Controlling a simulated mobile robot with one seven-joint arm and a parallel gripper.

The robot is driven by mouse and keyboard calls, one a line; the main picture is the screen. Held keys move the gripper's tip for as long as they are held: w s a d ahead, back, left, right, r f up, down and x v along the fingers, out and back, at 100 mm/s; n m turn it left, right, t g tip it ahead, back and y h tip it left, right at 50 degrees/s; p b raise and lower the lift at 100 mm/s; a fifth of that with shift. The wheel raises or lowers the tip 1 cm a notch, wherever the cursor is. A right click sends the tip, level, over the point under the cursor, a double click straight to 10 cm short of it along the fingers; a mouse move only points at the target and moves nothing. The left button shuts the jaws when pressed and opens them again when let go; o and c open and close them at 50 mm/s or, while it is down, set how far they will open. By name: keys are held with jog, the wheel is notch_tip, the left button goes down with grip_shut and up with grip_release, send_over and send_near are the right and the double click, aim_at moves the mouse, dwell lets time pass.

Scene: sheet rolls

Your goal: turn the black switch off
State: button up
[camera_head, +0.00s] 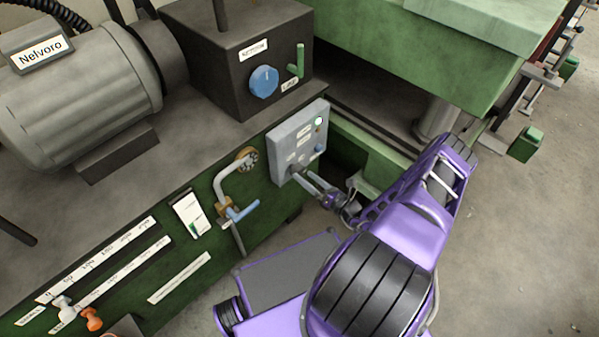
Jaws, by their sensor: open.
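A grey control box (284,150) is fixed to the front of the green machine bed. It carries small labels, a white round button or lamp (318,121) and a small blue knob (318,148). My gripper (299,176) is open, with its fingertips at the lower part of the box face. I cannot tell whether they touch it. I cannot make out the black switch clearly; it is too small or is hidden by my fingers, so its position does not show.
A bent pipe with a blue-handled valve (241,211) sits left of the box. A dark housing with a blue dial (264,81) and green lever (296,63) stands above. Orange (92,319) and white (62,308) knobs are lower left. Open floor lies right.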

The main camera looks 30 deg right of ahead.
aim_at(301, 174)
jog(key=shift+x, duration=1.85)
jog(key=c, duration=1.4)
